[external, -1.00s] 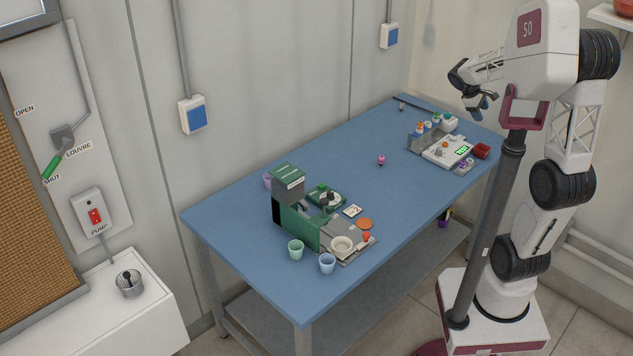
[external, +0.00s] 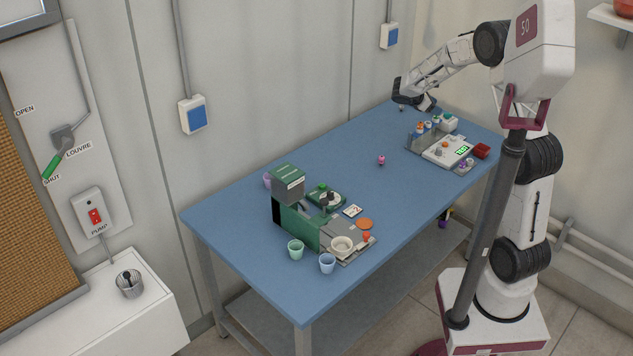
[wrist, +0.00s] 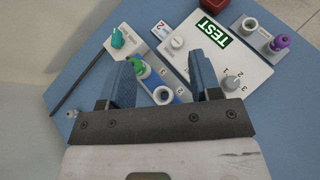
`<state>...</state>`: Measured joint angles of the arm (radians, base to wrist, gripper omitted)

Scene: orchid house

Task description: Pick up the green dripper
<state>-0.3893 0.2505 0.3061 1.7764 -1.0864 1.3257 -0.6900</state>
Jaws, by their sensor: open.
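A small bottle with a green cap, which looks like the green dripper (wrist: 141,70), stands in a rack with numbered places. In the wrist view it lies between my fingers, close to the left one. The gripper body hides part of the rack in the wrist view.
A white box with a teal knob (wrist: 118,38) and a device with a lit TEST display (wrist: 213,30) flank the rack. A purple-capped bottle (wrist: 279,43) and a red box (external: 482,150) are beyond. A pink item (external: 381,160) stands on mostly clear table.

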